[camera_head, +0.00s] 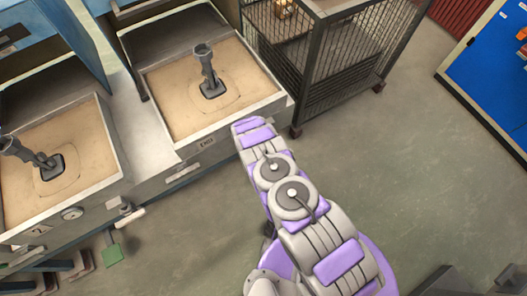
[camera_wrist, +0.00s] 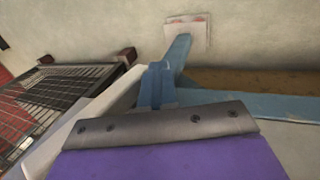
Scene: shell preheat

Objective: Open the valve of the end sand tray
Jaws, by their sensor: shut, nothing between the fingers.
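The end sand tray (camera_head: 165,122), marked END on its front, stands at the upper middle of the head view. It is filled with sand, and a grey ladle-like tool (camera_head: 208,72) stands in it. I cannot make out its valve; my arm covers the tray's front right corner. My gripper (camera_wrist: 155,125) shows at the bottom of the wrist view as a grey metal edge on a purple body. It is shut and empty. In the head view my arm's purple and white links reach up to that corner, and I cannot make out the fingers.
A wire cage cart (camera_head: 345,65) stands right of the end tray. A blue board (camera_head: 495,75) is at far right. Floor between is clear.

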